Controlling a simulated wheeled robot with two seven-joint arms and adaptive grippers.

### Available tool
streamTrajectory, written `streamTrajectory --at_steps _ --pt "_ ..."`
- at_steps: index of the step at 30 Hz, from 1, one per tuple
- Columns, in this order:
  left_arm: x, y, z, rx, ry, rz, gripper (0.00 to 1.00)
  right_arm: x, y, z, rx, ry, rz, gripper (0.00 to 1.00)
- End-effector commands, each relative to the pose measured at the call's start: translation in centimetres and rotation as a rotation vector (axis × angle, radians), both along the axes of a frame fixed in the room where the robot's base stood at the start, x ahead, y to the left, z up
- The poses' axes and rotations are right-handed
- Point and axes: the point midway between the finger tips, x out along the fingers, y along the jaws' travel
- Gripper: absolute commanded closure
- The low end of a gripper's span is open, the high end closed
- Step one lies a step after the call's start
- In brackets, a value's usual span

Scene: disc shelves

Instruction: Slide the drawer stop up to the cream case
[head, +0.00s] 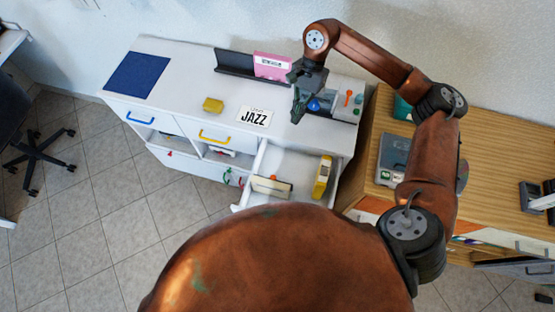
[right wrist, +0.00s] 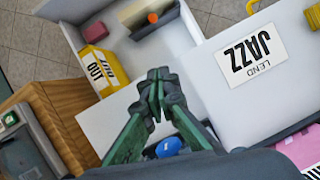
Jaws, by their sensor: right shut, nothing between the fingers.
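The drawer (head: 290,160) is pulled open at the right of the white cabinet, and it also shows in the right wrist view (right wrist: 172,48). A cream case (head: 268,187) with a dark edge and an orange dot leans in it, also in the right wrist view (right wrist: 155,20). A yellow case (head: 322,178) stands apart at the drawer's right side. A pink block (right wrist: 97,32) sits by its end; I cannot tell whether it is the drawer stop. My right gripper (head: 297,119) is shut and empty, above the counter behind the drawer. My left gripper is not in view.
On the counter lie a JAZZ card (head: 254,117), a yellow block (head: 213,105) and a blue mat (head: 138,75). A pink case (head: 272,66) stands in a black rack (head: 234,63) at the back. A wooden desk (head: 368,150) adjoins at right. The drawer's middle is free.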

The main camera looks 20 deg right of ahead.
Motion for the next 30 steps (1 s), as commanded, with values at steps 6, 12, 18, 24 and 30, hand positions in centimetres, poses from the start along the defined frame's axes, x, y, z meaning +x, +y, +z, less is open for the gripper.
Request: streamTrajectory --at_steps 6,12,18,24,30 --pt "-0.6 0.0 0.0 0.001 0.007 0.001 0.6 -0.6 0.7 -2.2 0.0 0.003 0.003 1.0" --pt "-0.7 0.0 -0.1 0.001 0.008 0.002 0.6 -1.6 2.0 -5.9 0.001 0.005 0.004 1.0" --pt "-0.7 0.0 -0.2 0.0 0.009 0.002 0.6 -2.6 3.2 -9.9 0.0 0.004 0.006 1.0" --pt "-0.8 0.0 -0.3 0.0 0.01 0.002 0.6 -3.6 4.4 -13.7 0.001 0.003 0.005 1.0" --pt "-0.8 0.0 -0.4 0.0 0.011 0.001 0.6 -4.6 5.5 -17.6 0.001 0.005 0.004 1.0"
